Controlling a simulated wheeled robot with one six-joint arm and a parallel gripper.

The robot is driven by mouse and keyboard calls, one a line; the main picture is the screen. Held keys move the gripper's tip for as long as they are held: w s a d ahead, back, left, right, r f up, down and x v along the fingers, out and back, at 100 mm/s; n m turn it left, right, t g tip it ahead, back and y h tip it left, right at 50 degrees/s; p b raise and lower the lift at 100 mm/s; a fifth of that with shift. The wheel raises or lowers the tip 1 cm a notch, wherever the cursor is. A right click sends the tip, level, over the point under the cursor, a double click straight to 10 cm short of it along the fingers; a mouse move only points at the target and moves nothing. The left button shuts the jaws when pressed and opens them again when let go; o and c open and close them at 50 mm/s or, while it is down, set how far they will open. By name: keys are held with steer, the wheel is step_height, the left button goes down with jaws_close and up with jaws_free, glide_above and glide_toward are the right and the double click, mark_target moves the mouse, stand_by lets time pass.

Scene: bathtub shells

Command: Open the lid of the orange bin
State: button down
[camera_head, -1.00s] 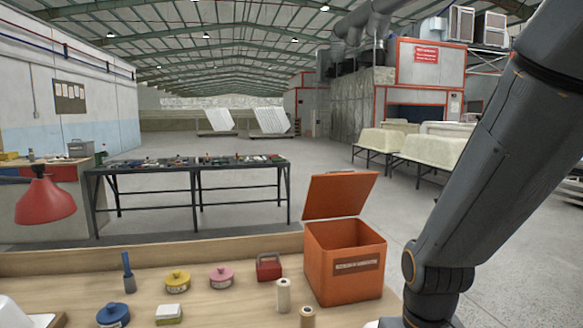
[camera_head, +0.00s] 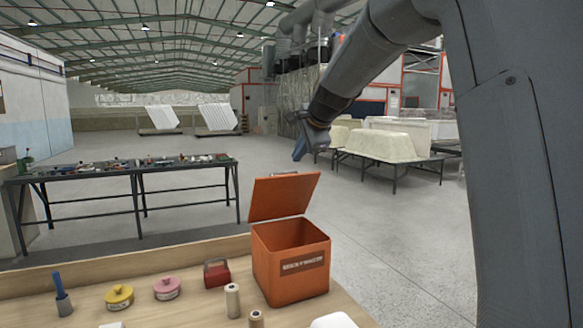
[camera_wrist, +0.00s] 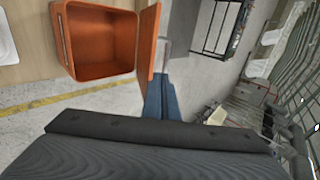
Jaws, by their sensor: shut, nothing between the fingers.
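The orange bin (camera_head: 291,268) stands on the wooden bench with its lid (camera_head: 284,196) raised, tilted up and back from the rear edge. The bin's inside looks empty in the wrist view, where the bin (camera_wrist: 99,40) is at the upper left and its lid (camera_wrist: 149,42) is seen nearly edge-on. My gripper (camera_head: 299,149) is above and beyond the lid in the head view, apart from it there. Its blue fingers (camera_wrist: 160,97) are together and hold nothing; in the wrist view they point toward the lid's lower end.
On the bench (camera_head: 190,312) are a red box (camera_head: 216,273), a pink tin (camera_head: 167,288), a yellow tin (camera_head: 119,296) and pale rolls (camera_head: 232,300), left of the bin. A long dark table (camera_head: 130,172) stands behind at left. Cream tub shells (camera_head: 385,145) stand at right; open floor lies between.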

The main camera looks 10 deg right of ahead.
steer(key=p+x, duration=0.2)
steer(key=x, duration=0.8)
steer(key=shift+r, duration=0.1)
